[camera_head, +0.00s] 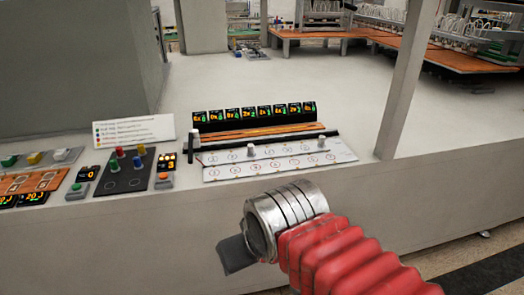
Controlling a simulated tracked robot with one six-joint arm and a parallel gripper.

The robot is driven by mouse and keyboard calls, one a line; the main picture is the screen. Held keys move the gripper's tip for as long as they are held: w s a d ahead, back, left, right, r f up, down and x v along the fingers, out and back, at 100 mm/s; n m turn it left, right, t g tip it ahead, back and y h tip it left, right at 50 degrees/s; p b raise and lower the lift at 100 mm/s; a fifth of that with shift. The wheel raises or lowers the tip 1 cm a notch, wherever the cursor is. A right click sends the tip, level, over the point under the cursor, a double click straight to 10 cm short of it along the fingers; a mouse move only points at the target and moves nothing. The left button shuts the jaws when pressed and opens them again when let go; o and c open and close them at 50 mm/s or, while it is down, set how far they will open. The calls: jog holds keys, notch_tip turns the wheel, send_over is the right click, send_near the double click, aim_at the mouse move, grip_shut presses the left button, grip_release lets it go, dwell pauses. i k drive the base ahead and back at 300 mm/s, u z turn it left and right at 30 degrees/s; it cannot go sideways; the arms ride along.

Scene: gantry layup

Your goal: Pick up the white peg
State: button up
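My gripper (236,254) is a dark grey block at the end of metal rings and a red ribbed sleeve, in front of the counter. Its fingers cannot be made out, so I cannot tell if it is open or shut. A white panel (225,173) with numbered circles lies on the counter, up from my gripper. Small white upright pieces stand at its left end (196,140), near its middle (251,150) and to the right (321,142). Each could be a white peg; I cannot tell which. My gripper is apart from all of them.
A dark board (125,181) holds red, green, blue and yellow pegs. Left are an orange board (30,181) and small coloured blocks. A row of black displays (254,116) stands behind the white panel. A grey post (405,90) rises at right. The counter behind the displays is mostly clear.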

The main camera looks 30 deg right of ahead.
aim_at(251, 152)
jog(key=u, duration=0.05)
jog(key=i, duration=1)
jog(key=z, duration=0.05)
